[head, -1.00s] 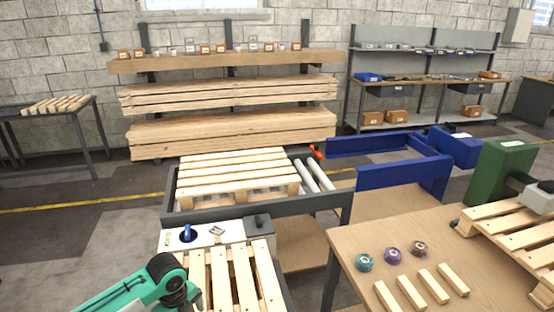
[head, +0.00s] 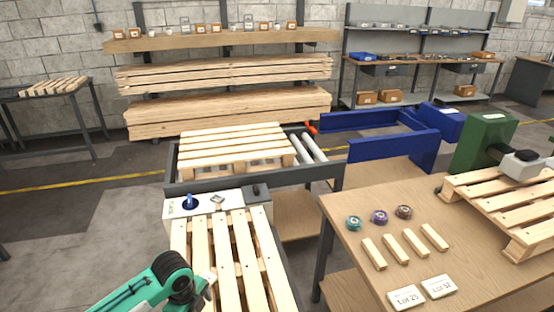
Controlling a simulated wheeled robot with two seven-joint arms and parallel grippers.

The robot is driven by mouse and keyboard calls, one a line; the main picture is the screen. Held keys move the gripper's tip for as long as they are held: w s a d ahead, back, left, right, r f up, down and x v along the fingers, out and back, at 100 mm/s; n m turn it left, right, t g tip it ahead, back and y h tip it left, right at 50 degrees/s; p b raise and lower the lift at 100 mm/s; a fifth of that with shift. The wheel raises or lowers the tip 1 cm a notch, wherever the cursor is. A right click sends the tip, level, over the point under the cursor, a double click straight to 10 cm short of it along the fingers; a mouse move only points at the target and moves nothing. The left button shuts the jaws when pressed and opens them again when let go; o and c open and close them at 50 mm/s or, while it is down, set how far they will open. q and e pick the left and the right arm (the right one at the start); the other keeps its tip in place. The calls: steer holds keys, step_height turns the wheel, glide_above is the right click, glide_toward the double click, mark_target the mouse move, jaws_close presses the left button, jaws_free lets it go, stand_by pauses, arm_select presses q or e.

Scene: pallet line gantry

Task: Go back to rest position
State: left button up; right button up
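My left arm comes in at the bottom left, green with a black wrist. Only a small pale part of my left gripper (head: 207,287) shows, beside the wrist at the left edge of the near slatted pallet. Its fingers cannot be made out, and I see nothing held. My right gripper is not in view.
The near pallet (head: 228,262) lies below a white panel (head: 236,198) with a blue knob. Another pallet (head: 235,150) sits in the dark-framed conveyor (head: 250,180).

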arm_select(q)
steer(key=s+d+n+t+h, duration=0.2)
steer(key=s+d+n, duration=0.55)
steer(key=s, duration=0.35)
steer(key=s+a+n+t+y, duration=0.1)
steer(key=s+a+n+y, duration=0.1)
steer(key=s+a+n, duration=0.9)
step_height(320, 180, down, 30)
steer(key=s+d+f+n+g, duration=0.1)
steer(key=s+d+n, duration=0.1)
steer(key=s+a+f+g, duration=0.1)
steer(key=s+a+f, duration=0.2)
steer(key=s+f, duration=1.5)
steer(key=shift+s+a+f+y, duration=0.2)
steer(key=shift+s+f+y, duration=0.1)
